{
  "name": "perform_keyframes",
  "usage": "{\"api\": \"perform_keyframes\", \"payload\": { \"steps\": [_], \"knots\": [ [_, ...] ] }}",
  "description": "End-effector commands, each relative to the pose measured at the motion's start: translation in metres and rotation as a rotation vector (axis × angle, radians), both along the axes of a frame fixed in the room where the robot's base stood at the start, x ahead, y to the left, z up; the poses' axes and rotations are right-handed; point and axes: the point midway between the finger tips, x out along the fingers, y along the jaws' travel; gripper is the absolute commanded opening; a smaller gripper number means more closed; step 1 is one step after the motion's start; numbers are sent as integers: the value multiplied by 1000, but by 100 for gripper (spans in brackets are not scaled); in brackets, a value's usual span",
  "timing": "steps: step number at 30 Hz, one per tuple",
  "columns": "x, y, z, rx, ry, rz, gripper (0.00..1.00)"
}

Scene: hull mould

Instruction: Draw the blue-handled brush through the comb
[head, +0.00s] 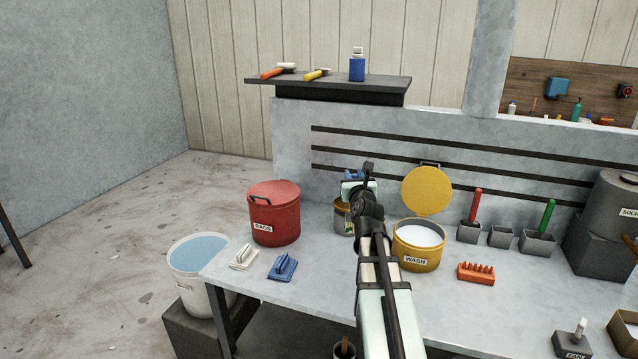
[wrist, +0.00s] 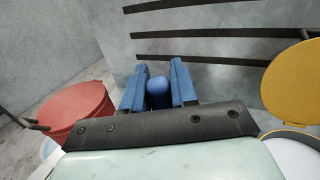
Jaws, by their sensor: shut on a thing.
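The orange comb (head: 476,273), a block with a row of upright teeth, lies on the bench to the right, apart from the gripper.
A yellow WASH pot (head: 418,255) with pale liquid stands between tin and comb; its round yellow lid (head: 427,190) is upright behind. A red RAGS bin (head: 274,215) stands left. Grey holders (head: 502,237) with red and green handles stand behind the comb.

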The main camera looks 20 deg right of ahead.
Motion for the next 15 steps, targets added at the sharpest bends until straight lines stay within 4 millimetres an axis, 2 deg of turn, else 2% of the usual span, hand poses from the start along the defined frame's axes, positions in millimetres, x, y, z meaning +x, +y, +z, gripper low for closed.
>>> {"api": "perform_keyframes", "payload": {
  "steps": [1, 6, 15],
  "knots": [
    [-8, -20, 3, -1, -1, -24, 0],
    [-33, -69, 10, -7, -2, -83, 0],
    [-73, -131, 16, -9, -3, -160, 0]
  ]
}}
